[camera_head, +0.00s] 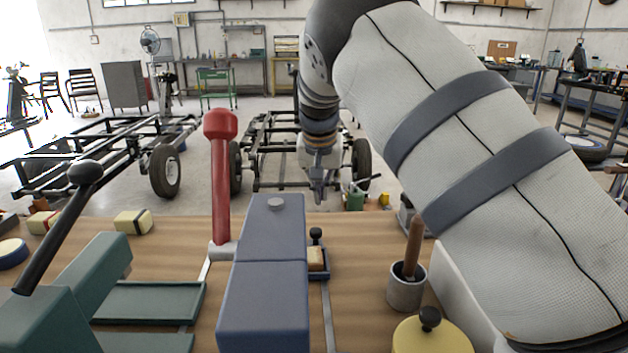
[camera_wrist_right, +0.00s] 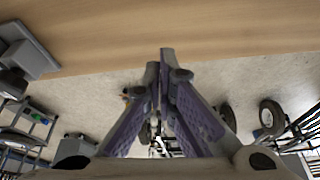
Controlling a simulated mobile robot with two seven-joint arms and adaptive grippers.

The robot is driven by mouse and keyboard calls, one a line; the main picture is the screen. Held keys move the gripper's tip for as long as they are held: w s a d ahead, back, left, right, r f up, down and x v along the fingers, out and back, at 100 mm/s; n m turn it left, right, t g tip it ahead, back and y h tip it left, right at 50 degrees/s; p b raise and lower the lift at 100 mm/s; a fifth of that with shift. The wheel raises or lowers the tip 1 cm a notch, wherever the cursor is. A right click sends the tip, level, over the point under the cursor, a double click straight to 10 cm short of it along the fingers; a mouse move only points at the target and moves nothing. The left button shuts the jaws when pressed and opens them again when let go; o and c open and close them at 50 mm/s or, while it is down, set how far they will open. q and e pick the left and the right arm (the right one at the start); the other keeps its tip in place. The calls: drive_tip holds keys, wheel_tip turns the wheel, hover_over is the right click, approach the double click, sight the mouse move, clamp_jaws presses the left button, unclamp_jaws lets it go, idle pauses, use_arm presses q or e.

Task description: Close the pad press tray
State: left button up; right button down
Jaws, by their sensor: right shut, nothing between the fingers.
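A blue press (camera_head: 272,240) with a raised red lever (camera_head: 219,165) stands on the wooden bench. A small dark blue tray (camera_head: 324,275) with a black knob (camera_head: 316,235) shows at its right side. The tray sticks out from the press and holds a tan pad (camera_head: 316,262); its left part is hidden behind the press body. My right gripper (camera_head: 318,198) hangs past the bench's far edge, beyond the tray and apart from it. In the right wrist view its fingers (camera_wrist_right: 166,62) meet at the tips, empty. My left gripper is not in view.
A green press (camera_head: 55,315) with a black lever (camera_head: 58,225) and green tray (camera_head: 150,302) stands left. A metal cup (camera_head: 406,292) with a wooden handle and a yellow lidded tin (camera_head: 440,340) stand right, near my arm. Cart frames (camera_head: 275,150) stand on the floor beyond.

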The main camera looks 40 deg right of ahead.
drive_tip(key=x, duration=0.4)
drive_tip(key=shift+f, duration=0.1)
drive_tip(key=s+a, duration=0.1)
drive_tip(key=s+a+p, duration=0.1)
drive_tip(key=shift+s+a+r, duration=0.15)
drive_tip(key=shift+a+r, duration=0.2)
drive_tip(key=shift+r, duration=0.05)
drive_tip(key=shift+s+a+f, duration=0.1)
drive_tip(key=shift+a+f, duration=0.05)
drive_tip(key=shift+f, duration=0.25)
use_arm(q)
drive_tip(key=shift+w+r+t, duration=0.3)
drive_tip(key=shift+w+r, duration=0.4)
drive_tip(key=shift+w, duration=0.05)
